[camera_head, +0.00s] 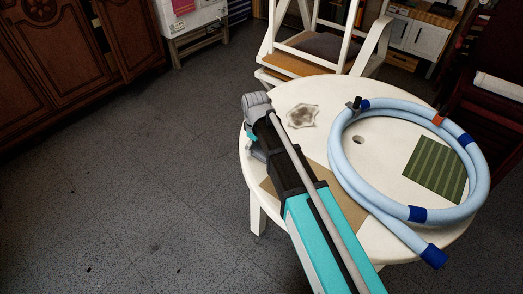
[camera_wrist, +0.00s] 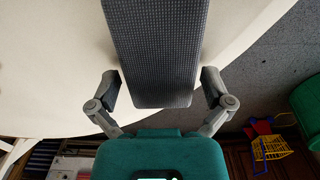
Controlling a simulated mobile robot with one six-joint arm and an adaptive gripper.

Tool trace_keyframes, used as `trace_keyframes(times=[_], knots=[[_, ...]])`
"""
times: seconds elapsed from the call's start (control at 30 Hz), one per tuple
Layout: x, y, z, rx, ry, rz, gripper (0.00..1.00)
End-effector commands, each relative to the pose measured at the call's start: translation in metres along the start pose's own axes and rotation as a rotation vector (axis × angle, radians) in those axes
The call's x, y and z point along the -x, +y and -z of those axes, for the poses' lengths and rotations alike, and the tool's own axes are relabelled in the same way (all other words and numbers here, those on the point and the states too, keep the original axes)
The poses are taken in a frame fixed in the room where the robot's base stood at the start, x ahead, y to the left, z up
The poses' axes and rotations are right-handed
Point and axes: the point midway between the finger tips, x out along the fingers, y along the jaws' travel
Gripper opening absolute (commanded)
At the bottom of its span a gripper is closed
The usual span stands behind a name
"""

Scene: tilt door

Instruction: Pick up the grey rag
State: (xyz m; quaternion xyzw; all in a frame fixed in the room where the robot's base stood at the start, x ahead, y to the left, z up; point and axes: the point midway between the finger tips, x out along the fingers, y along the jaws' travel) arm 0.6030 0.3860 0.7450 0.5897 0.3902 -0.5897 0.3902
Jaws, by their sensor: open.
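A crumpled pale grey rag with darker smudges (camera_head: 302,116) lies flat on the round white table (camera_head: 300,92) in the head view, near its far left part. My teal and black arm reaches over the table just left of it, and its end is at the table's left edge. In the wrist view my gripper (camera_wrist: 161,88) is open, one grey finger on each side. A dark grey, woven-textured slab (camera_wrist: 155,50) shows between the fingers, with a gap on both sides. I cannot tell whether it is cloth. The pale rag is not recognisable in the wrist view.
A coiled light-blue hose (camera_head: 345,165) with dark blue bands covers the table's right part. A green striped mat (camera_head: 434,168) lies inside the coil. A brown sheet (camera_head: 325,178) lies partly under my arm. A white chair (camera_head: 360,55) stands behind the table. Floor is clear at left.

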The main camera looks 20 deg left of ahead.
Motion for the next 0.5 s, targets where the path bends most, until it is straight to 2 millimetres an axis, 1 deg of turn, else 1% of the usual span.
trace_keyframes(times=[0.07,0.17,0.2,0.37,0.4,0.43,0.5], knots=[[0.0,-0.0001,0.0001,0.0,0.0,0.0,1.0],[0.0,-0.0001,0.0001,0.0,0.0,0.0,0.83],[0.0,-0.0001,0.0001,0.0,0.0,0.0,0.76],[0.0,-0.0003,0.0001,0.0,0.0,0.0,0.46],[-0.0001,-0.0003,0.0002,0.0,0.0,0.0,0.39],[-0.0001,-0.0003,0.0001,0.0,0.0,0.0,0.35],[-0.0001,-0.0004,0.0002,0.001,0.0,0.0,0.34]])
